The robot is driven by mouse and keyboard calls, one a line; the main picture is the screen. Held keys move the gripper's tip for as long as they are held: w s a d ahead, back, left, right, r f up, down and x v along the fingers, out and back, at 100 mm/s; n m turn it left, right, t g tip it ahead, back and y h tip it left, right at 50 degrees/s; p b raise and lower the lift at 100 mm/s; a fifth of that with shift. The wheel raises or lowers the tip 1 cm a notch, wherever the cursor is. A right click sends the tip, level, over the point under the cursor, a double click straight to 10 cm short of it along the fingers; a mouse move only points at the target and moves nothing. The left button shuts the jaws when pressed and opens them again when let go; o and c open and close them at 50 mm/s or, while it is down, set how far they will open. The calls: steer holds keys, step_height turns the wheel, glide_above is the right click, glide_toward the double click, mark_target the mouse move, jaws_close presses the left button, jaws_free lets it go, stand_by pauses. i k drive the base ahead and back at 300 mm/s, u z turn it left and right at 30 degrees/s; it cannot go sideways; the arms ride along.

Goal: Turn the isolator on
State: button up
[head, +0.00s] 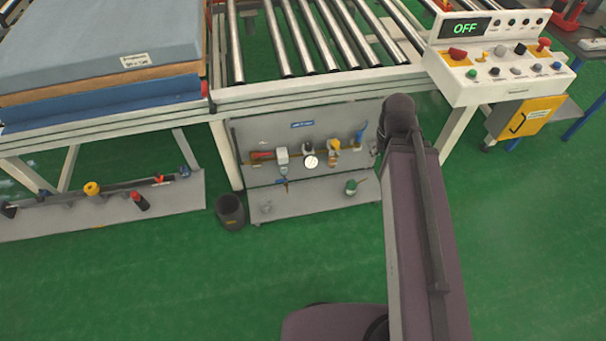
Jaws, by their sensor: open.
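The control box (495,90) stands at the upper right, at the end of the roller table. Its display (465,28) reads OFF in green. A large red knob (457,54) sits at the left of its sloped face, and a red-topped control (543,44) sits at the right. Several smaller black, blue, green, yellow and red controls lie between and below them. I cannot tell from labels which one is the isolator. My arm rises from the bottom to a dark joint left of and below the box; my gripper does not show.
A roller table (310,85) runs along the back, with blue and brown mattresses (100,50) at its left. Below it is a grey panel with pipe fittings (305,118). A dark bin (230,210) stands on the green floor. Floor at the lower right is clear.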

mark_target(456, 54)
steer(key=k, duration=1.2)
steer(key=z, duration=0.45)
steer(key=i, duration=1)
steer(key=z, duration=0.05)
